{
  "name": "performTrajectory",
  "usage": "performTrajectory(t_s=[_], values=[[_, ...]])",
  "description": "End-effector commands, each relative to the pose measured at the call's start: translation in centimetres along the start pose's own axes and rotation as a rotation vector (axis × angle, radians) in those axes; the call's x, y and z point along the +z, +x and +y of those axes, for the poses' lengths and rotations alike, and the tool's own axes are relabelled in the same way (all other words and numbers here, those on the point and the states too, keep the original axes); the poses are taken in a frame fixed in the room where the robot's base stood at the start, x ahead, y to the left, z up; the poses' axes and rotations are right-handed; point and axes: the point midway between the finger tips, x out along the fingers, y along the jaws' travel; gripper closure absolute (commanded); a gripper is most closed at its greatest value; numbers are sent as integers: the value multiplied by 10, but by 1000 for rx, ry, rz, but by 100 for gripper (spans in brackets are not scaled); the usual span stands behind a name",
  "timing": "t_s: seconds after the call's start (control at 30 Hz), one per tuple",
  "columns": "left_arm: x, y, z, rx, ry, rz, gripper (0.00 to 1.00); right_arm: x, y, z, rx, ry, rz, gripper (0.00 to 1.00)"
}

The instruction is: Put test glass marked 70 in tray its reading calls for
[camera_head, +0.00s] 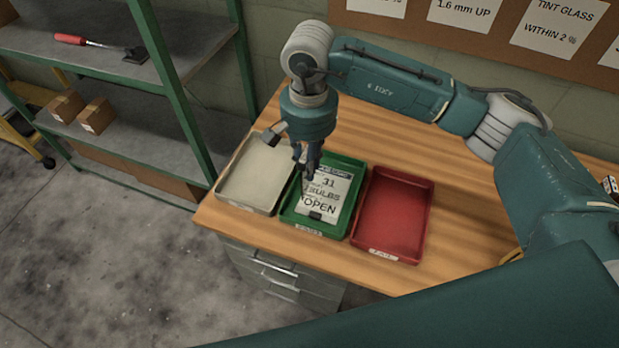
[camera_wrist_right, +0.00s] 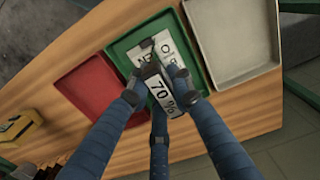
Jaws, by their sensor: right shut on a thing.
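My right gripper (camera_head: 310,175) reaches down over the green tray (camera_head: 356,192) on the wooden bench. In the right wrist view it is shut on the test glass (camera_wrist_right: 163,92), whose white label reads 70 %. The glass is over the green tray (camera_wrist_right: 207,62); I cannot tell whether it touches anything there. A white card (camera_head: 330,187) with "31", "BULBS" and "OPEN" lies in the green tray, partly covered by the gripper. A cream tray (camera_head: 255,178) stands to its left and a red tray (camera_head: 396,215) to its right. My left gripper is not in view.
Paper notices hang on the wall board, one reading "TINT GLASS WITHIN 2 %" (camera_head: 558,28). A green-framed shelf (camera_head: 175,75) stands left of the bench. A yellow device (camera_wrist_right: 20,125) sits beyond the red tray. Bench wood (camera_head: 465,215) right of the red tray is clear.

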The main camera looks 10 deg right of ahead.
Motion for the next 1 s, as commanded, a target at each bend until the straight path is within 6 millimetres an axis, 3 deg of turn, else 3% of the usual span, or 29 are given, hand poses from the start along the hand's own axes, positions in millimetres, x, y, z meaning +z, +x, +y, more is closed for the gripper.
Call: performTrajectory(t_s=[0.13, 0.37, 0.6, 0.8, 0.83, 0.9, 1.0], values=[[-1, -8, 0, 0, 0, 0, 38, 0, 26, 0, 1, 0, -2, 100], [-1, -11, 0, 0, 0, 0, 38, 0, 43, 0, 0, 0, -1, 100], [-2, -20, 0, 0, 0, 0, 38, 0, 76, 0, 0, 1, -2, 100], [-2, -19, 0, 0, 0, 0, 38, 0, 79, 0, -2, -1, 1, 100], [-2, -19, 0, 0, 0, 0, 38, 0, 79, 0, -1, -1, 0, 78], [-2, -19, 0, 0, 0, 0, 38, 0, 79, 0, -1, -1, 0, 64], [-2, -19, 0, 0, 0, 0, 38, 0, 79, 0, -1, -1, 0, 60]])
